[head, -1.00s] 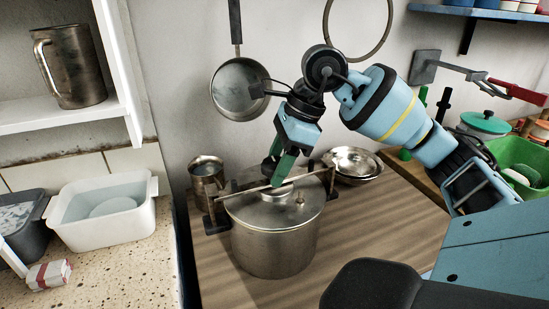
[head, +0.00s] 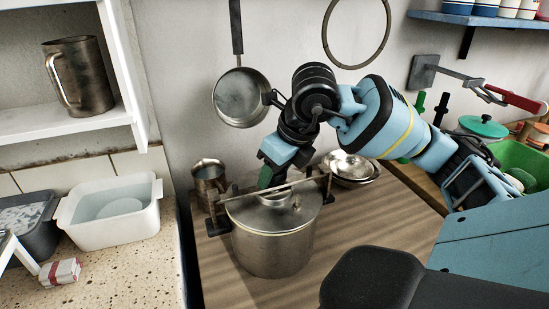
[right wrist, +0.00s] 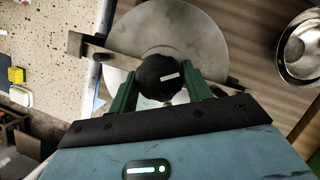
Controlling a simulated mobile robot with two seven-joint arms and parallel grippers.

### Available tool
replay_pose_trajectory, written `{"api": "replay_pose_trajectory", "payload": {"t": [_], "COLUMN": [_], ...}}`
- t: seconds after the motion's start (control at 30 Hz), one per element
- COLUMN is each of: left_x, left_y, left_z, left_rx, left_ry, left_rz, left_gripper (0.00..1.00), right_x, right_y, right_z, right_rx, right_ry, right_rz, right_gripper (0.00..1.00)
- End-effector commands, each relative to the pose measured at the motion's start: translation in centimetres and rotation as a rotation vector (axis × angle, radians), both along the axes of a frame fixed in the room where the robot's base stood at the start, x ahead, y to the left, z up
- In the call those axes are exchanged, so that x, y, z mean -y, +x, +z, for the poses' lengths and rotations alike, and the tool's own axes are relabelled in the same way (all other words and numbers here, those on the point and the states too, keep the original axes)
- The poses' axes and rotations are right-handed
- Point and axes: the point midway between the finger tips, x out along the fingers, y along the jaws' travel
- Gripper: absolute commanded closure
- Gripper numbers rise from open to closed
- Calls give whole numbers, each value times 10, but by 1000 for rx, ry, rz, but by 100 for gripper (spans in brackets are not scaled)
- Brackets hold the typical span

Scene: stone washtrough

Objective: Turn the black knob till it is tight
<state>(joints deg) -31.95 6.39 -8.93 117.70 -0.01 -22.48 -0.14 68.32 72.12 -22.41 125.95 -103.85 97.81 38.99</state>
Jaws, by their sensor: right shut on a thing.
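The black knob (right wrist: 157,76) with a white line on its top shows in the right wrist view, over the middle of the pot's lid (right wrist: 190,32). My right gripper (right wrist: 160,80) has its green fingers on either side of the knob and is shut on it. In the head view my right gripper (head: 266,178) reaches down over the metal pot (head: 272,250), and the knob is hidden there. A crossbar (head: 300,184) runs over the lid between two upright posts. My left gripper is not in view.
Metal bowls (head: 352,166) stand right behind the pot, and a metal mug (head: 207,182) stands behind it on the left. A pan (head: 240,98) hangs on the wall close to my right wrist. The wooden counter (head: 345,240) is bare in front and to the right.

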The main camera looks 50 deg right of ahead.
Motion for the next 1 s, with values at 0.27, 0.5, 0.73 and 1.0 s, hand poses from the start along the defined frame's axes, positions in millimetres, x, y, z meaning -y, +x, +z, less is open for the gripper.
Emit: {"api": "replay_pose_trajectory", "payload": {"t": [0.27,0.5,0.73,1.0], "left_x": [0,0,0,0], "left_y": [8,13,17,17], "left_z": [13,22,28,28], "left_rx": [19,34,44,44], "left_ry": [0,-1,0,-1], "left_rz": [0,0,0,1], "left_gripper": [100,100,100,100], "right_x": [0,1,1,2], "right_y": [0,0,0,0], "right_z": [2,2,1,0], "right_rx": [1,1,1,0], "right_ry": [-3,-3,-3,-6], "right_rz": [-166,-306,-413,-429], "right_gripper": [62,62,62,62]}}
